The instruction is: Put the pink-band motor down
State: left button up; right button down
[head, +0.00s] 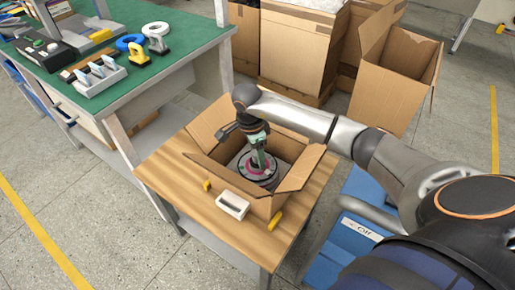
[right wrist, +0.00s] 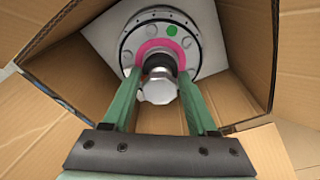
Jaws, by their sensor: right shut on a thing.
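The pink-band motor (head: 247,169) is inside the open cardboard box (head: 272,203) on the wooden table. In the right wrist view the motor (right wrist: 188,48) shows a grey disc face with a pink ring and a green dot. My right gripper (head: 262,160) reaches down into the box from above. Its green fingers (right wrist: 158,100) are shut on the motor's central shaft. In the right wrist view the box walls (right wrist: 248,40) surround the motor. Whether the motor touches the box floor I cannot tell. My left gripper is not in view.
A white holder (head: 232,205) and yellow pieces (head: 275,220) lie on the wooden table (head: 170,170) beside the box. A green workbench (head: 180,35) with tools and rings stands at the left. Larger cardboard boxes (head: 395,75) stand behind. A blue bin (head: 350,235) is at the right.

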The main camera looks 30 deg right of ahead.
jog(key=shift+w+f, duration=0.1)
jog(key=shift+f, duration=0.6)
jog(key=shift+f, duration=0.15)
jog(key=shift+c, duration=1)
grip_release()
jog(key=shift+f, duration=0.1)
jog(key=r, duration=0.4)
jog(key=a+r+p, duration=0.1)
jog(key=r, duration=0.7)
jog(key=shift+a+r, duration=0.1)
jog(key=shift+a, duration=0.1)
